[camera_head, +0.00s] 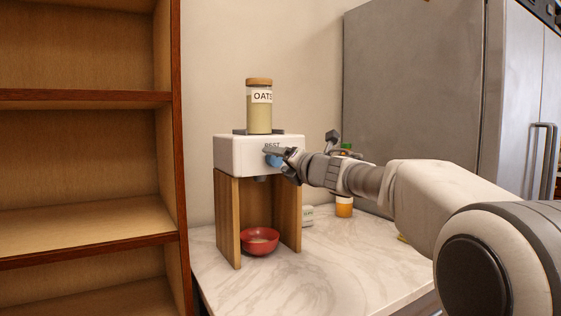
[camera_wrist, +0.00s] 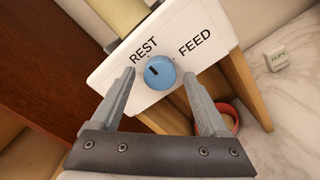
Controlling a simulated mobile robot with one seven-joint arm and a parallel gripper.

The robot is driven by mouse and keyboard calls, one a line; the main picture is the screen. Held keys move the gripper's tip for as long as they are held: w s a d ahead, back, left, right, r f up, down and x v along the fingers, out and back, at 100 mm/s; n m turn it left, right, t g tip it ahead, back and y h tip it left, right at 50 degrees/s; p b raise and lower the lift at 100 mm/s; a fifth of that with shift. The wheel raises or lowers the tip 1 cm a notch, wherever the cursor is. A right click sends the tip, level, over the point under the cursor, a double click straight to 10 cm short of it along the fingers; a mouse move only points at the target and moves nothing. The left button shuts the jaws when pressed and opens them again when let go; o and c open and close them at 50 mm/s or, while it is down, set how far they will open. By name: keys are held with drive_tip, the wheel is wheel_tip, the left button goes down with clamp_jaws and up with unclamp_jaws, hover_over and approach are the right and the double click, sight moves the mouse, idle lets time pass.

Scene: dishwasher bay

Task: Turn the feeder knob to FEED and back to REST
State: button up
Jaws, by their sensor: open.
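The feeder (camera_head: 230,155) is a white box on wooden side panels, with a jar labelled OATS (camera_head: 259,112) on top. Its round blue knob (camera_wrist: 160,72) carries a dark mark that points up and left, toward the REST label (camera_wrist: 144,51). The FEED label (camera_wrist: 194,41) is to the right. My gripper (camera_wrist: 159,76) is open, with one finger on each side of the knob in the wrist view. I cannot tell whether the fingers touch it. In the head view, my gripper (camera_head: 276,153) partly covers the knob (camera_head: 273,160).
A red bowl (camera_head: 260,249) with some contents stands under the feeder on the marble counter (camera_head: 340,270). An orange-and-white container (camera_head: 344,207) and a small pale labelled block (camera_wrist: 278,60) are to the right. A wooden shelf (camera_head: 80,240) is at left, a fridge (camera_head: 415,100) at right.

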clamp_jaws()
idle(0.5)
drive_tip(key=shift+m+p, duration=0.3)
drive_tip(key=m+p, duration=0.3)
drive_tip(key=shift+r+m, duration=0.2)
drive_tip(key=shift+m, duration=0.1)
drive_tip(key=m+p, duration=0.4)
drive_tip(key=m, duration=0.1)
drive_tip(key=m+p, duration=0.4)
drive_tip(key=shift+m, duration=0.4)
drive_tip(key=shift+f+m+p, duration=0.1)
drive_tip(key=shift+m+p, duration=1.15)
drive_tip(key=shift+m, duration=0.65)
